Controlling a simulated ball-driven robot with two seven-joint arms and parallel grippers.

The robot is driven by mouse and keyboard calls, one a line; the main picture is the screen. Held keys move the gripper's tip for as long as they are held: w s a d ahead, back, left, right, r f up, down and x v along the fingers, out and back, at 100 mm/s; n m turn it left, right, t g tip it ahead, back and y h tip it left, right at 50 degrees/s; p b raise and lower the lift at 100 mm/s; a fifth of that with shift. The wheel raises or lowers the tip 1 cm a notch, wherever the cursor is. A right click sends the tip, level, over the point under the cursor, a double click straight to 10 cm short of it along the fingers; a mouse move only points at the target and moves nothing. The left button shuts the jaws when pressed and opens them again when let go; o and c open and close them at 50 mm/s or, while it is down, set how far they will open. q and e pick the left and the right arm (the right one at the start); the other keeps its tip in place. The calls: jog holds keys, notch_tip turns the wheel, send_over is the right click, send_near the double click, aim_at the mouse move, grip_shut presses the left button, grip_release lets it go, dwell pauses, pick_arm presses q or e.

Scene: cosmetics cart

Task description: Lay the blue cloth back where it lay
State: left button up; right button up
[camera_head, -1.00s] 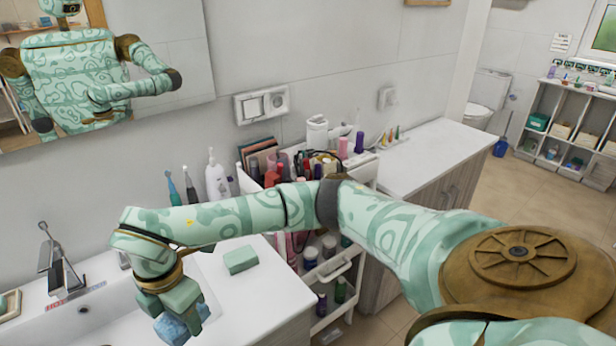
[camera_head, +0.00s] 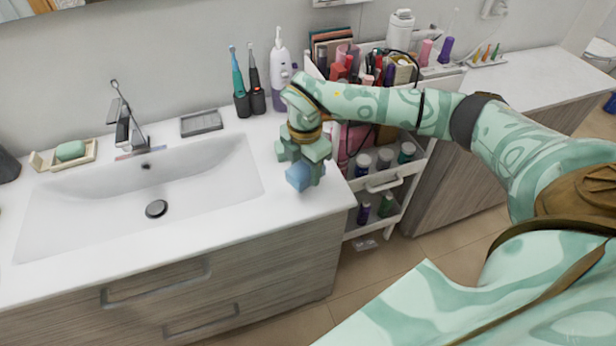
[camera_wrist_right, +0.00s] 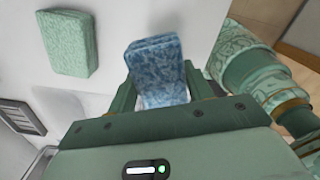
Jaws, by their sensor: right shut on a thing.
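The blue cloth (camera_head: 299,176) is a small folded block held in my right gripper (camera_head: 303,163), over the counter to the right of the sink. In the right wrist view the blue cloth (camera_wrist_right: 157,70) sits between the two fingers of the right gripper (camera_wrist_right: 155,92), which is shut on it. I cannot tell whether the cloth touches the counter. A green folded cloth (camera_wrist_right: 68,43) lies on the white counter beside it in the wrist view; in the head view my gripper seems to hide it. My left gripper is not in view.
The white counter (camera_head: 225,225) holds the sink (camera_head: 110,205), a faucet (camera_head: 125,120), a green soap (camera_head: 70,150), a dark tray (camera_head: 201,123), electric toothbrushes (camera_head: 240,90) and a purple-white bottle (camera_head: 281,80). A cosmetics cart (camera_head: 385,180) stands right of the counter, close to my right arm.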

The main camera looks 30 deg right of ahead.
aim_at(308, 178)
jog(key=shift+d+f, duration=0.2)
jog(key=shift+f, duration=0.1)
jog(key=shift+w+d+f+b, duration=0.1)
jog(key=shift+f+b, duration=0.1)
jog(key=shift+f, duration=0.7)
jog(key=shift+w+d+f+b, duration=0.1)
jog(key=shift+f+b, duration=0.1)
jog(key=shift+f, duration=0.65)
jog(key=shift+s+f, duration=0.1)
jog(key=shift+s, duration=0.05)
jog(key=o, duration=0.9)
notch_tip(308, 178, up, 12)
jog(key=shift+r+p, duration=0.15)
jog(key=shift+p, duration=0.85)
